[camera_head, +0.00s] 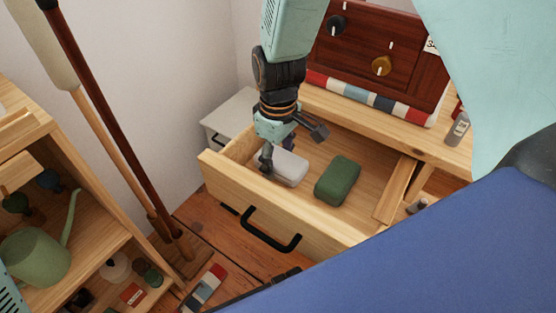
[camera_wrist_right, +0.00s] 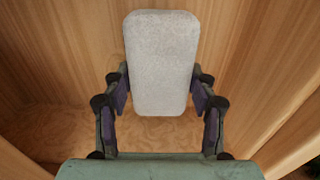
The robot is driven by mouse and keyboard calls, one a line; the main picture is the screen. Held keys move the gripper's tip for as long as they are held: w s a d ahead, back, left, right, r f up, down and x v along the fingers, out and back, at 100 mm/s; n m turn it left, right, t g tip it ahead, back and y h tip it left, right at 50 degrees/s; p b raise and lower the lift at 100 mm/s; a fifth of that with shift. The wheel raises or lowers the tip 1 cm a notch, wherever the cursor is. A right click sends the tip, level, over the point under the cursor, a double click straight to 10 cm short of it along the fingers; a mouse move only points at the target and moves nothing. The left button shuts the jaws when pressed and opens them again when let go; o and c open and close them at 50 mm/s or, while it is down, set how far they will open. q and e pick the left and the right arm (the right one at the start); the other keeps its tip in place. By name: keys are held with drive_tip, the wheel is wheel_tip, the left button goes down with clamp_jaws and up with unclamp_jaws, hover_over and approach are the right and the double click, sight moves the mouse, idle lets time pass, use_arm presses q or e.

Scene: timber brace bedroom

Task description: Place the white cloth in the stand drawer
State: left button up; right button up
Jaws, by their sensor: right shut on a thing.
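The white cloth (camera_head: 289,167), a folded rounded block, is inside the open wooden stand drawer (camera_head: 275,217), near its left end. In the right wrist view the cloth (camera_wrist_right: 162,60) stands between the two fingers of my right gripper (camera_wrist_right: 160,92), which is shut on it. In the head view my right gripper (camera_head: 291,146) reaches down into the drawer from above. Wood drawer surfaces surround the cloth; whether it touches the drawer floor I cannot tell. My left gripper is not in view.
A green folded block (camera_head: 337,180) lies in the drawer right of the cloth. The drawer has a black handle (camera_head: 270,238) on its front and a wooden divider (camera_head: 395,190) at right. A shelf with a green watering can (camera_head: 35,257) stands at left, by leaning poles (camera_head: 110,125).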

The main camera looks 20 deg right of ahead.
drive_tip(key=shift+w+d, duration=0.15)
drive_tip(key=shift+w, duration=0.05)
drive_tip(key=shift+s, duration=0.1)
drive_tip(key=shift+s, duration=0.1)
drive_tip(key=o, duration=1)
drive_tip(key=shift+f, duration=0.15)
drive_tip(key=shift+c, duration=0.2)
drive_tip(key=o, duration=0.5)
